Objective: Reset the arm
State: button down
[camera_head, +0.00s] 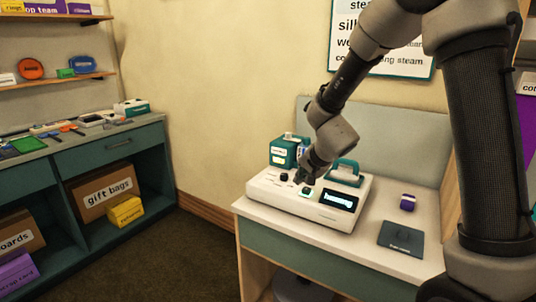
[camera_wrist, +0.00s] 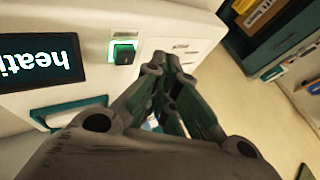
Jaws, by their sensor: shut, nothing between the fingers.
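My gripper (camera_head: 302,179) is over the front left part of a white machine on the small table, close to its green-lit switch (camera_head: 306,190). In the wrist view my gripper (camera_wrist: 168,62) is shut and empty, its fingertips just beside the lit green switch (camera_wrist: 124,52). I cannot tell whether they touch the machine. The white machine (camera_head: 270,190) has a dark display (camera_head: 339,200) that reads "heating"; it shows upside down in the wrist view (camera_wrist: 40,62). My arm comes down from the upper right.
A teal box (camera_head: 284,153) stands behind the machine. A purple small item (camera_head: 407,202) and a dark flat pad (camera_head: 401,238) lie on the table (camera_head: 385,272) to the right. A teal counter (camera_head: 110,150) with several items stands left. Floor (camera_head: 165,245) between is clear.

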jog(key=s+d+r+n+g+y, duration=0.1)
jog(key=s+d+r+n+g, duration=0.15)
jog(key=s, duration=0.55)
jog(key=s+d+r+n+g+y, duration=0.1)
jog(key=s+r+n+g, duration=0.2)
jog(key=s, duration=0.5)
jog(key=s+d+r+n+t+h, duration=0.1)
jog(key=s+d+r+h, duration=0.1)
jog(key=s+d+r, duration=0.3)
jog(key=s+d+r+n+t+h, duration=0.1)
jog(key=s+d+r, duration=0.4)
jog(key=s+d, duration=0.6)
jog(key=shift+s+r+h, duration=0.15)
jog(key=shift+s+h, duration=0.55)
jog(key=shift+h, duration=0.1)
